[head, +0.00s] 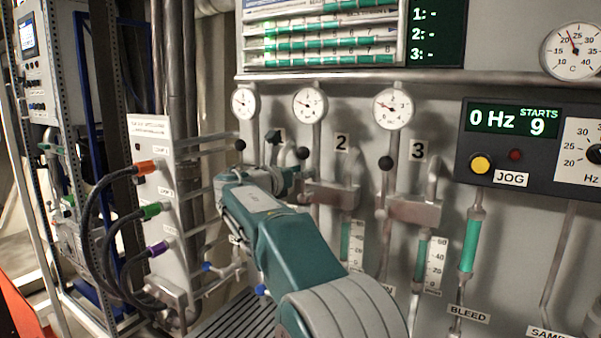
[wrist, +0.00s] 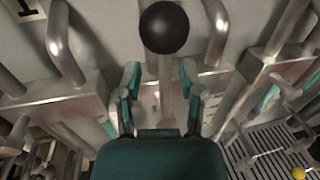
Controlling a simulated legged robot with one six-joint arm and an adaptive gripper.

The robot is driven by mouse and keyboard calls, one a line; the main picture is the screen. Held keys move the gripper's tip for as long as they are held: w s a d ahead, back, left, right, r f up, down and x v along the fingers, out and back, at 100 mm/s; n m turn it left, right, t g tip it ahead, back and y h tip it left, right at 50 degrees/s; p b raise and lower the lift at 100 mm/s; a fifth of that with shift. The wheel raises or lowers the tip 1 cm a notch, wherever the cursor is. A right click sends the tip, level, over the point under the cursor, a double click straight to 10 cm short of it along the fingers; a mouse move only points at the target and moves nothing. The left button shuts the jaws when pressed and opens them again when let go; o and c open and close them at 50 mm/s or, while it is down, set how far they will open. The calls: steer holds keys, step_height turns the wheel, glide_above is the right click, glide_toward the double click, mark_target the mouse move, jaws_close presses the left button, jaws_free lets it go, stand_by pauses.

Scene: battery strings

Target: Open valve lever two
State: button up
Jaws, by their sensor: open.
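Valve lever two is an upright metal rod with a black ball knob (head: 302,153), left of the label 2 (head: 341,141) on the wall panel. In the wrist view a black ball knob (wrist: 163,27) stands centred just beyond my fingertips, right of the label 1 (wrist: 22,8); it appears to be lever two. Its rod runs down between the fingers. My gripper (head: 285,160) is open beside this lever, and its two teal fingers also show in the wrist view (wrist: 160,80), apart and empty. The lower part of the lever is partly hidden by my gripper.
Lever one's black knob (head: 240,145) is to the left and lever three's knob (head: 386,163) to the right. Metal pipes and valve blocks (head: 414,209) stick out around them. A cabled box (head: 160,200) stands left; the JOG panel (head: 530,150) is right.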

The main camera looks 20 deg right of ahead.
steer(key=v, duration=1.2)
steer(key=shift+w+f, duration=0.1)
steer(key=s+d+f+m+g+y, duration=0.1)
steer(key=s+d+f+m+y, duration=0.3)
steer(key=s, duration=0.4)
steer(key=s+d+f+m+g+y, duration=0.1)
steer(key=s+f+m+g+y, duration=0.15)
steer(key=s+f+m, duration=0.35)
steer(key=s+a+f+m+y, duration=0.3)
steer(key=s+f+m, duration=0.3)
steer(key=s, duration=0.4)
steer(key=s+a+f+m+y, duration=0.4)
steer(key=s+f+m+y, duration=0.2)
steer(key=s, duration=0.4)
step_height(320, 180, down, 2)
steer(key=shift+s+m+t, duration=0.3)
steer(key=shift+m+t, duration=0.15)
steer(key=shift+m, duration=0.35)
